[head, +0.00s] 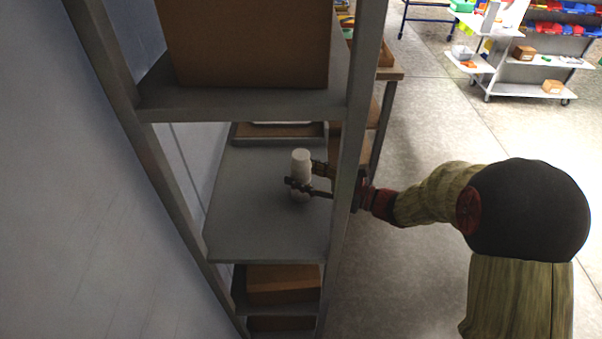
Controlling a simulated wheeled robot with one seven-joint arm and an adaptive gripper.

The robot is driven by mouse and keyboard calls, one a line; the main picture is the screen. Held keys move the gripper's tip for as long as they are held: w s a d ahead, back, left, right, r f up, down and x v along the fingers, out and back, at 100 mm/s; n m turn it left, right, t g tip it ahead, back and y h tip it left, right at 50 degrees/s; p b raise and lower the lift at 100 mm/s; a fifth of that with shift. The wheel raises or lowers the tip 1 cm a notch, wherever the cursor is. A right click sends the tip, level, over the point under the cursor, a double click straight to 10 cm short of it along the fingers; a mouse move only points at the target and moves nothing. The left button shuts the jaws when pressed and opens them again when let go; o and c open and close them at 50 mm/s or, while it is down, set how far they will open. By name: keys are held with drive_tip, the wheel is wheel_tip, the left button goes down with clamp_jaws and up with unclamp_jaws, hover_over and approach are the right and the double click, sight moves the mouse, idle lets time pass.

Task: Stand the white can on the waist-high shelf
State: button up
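The white can (301,164) is upright at the middle shelf board (265,215) of a grey rack, seen in the head view. Its base is near or on the board; I cannot tell whether it touches. My gripper (306,178) reaches in from the right, past the rack's front post. One finger crosses in front of the can, and the other shows behind its right side. The can is between the fingers, but whether they press on it is unclear. The near finger covers part of the can's lower half.
A large cardboard box (245,42) fills the shelf above. Brown boxes (283,284) sit on the lower shelves. A shallow tray (277,138) is at the board's far end. The rack post (352,155) stands close to my gripper. The board's near part is clear.

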drive_tip(key=shift+o, duration=1.4)
drive_tip(key=shift+r, duration=0.1)
drive_tip(key=shift+d+r, duration=0.1)
drive_tip(key=shift+d, duration=0.05)
drive_tip(key=p+v, duration=0.2)
drive_tip(key=v, duration=0.9)
drive_tip(key=shift+s+d+p, duration=0.2)
drive_tip(key=shift+d+p, duration=0.1)
drive_tip(key=shift+p, duration=0.1)
